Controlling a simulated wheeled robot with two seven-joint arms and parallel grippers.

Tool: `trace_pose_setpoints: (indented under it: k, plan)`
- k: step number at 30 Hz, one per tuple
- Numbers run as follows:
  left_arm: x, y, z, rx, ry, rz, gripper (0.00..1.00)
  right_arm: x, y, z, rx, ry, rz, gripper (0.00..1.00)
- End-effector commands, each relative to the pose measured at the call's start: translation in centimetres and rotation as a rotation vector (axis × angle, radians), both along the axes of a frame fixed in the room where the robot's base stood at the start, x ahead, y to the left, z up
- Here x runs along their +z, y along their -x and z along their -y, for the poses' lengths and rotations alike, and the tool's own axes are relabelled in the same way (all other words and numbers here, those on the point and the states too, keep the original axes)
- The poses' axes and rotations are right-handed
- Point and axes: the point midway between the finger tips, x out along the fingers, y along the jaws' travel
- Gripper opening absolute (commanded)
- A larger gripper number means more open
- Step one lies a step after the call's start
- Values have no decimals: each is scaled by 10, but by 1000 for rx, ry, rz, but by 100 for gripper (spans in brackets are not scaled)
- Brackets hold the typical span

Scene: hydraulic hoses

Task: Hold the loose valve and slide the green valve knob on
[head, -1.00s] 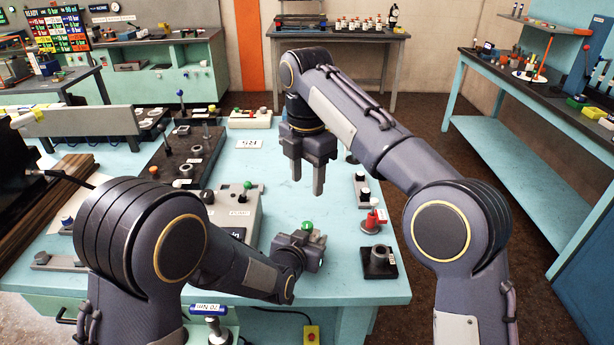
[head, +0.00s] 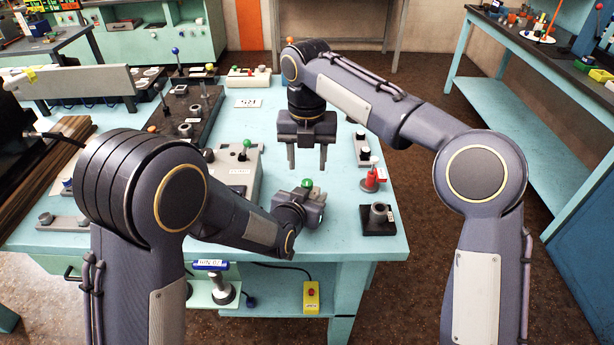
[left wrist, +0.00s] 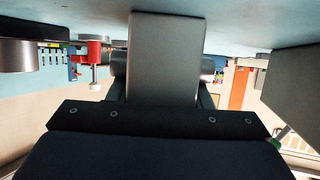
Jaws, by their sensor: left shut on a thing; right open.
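My left gripper (head: 310,202) is shut low over the front of the blue table. It holds a grey part that I take for the loose valve; the fingers mostly hide it. In the left wrist view a dark grey cylinder (left wrist: 120,66) lies crosswise behind a broad grey finger. A green round knob (head: 307,183) shows at the top of the left gripper; I cannot tell whether it touches the valve. My right gripper (head: 307,167) is open and empty, pointing down above and behind the green knob.
A grey box with a green-topped lever (head: 246,145) stands left of the grippers. A red part (head: 371,178) and a grey cylinder on a black base (head: 378,214) are to the right. The blue table (head: 345,235) has free room at its front.

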Motion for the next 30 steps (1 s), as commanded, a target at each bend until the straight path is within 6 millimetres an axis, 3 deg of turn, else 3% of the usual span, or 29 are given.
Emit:
trace_pose_setpoints:
  k: [3, 9, 21, 30]
  plan:
    - [1, 0, 0, 0, 1, 2, 12, -24, 0, 1, -1, 2, -2, 47]
    - [1, 0, 0, 0, 1, 2, 12, -49, 0, 0, -1, 1, -1, 47]
    - [1, 0, 0, 0, 1, 2, 12, -56, 0, 0, -2, -1, 1, 47]
    - [1, 0, 0, 0, 1, 2, 12, -55, 0, 0, -2, -1, 1, 8]
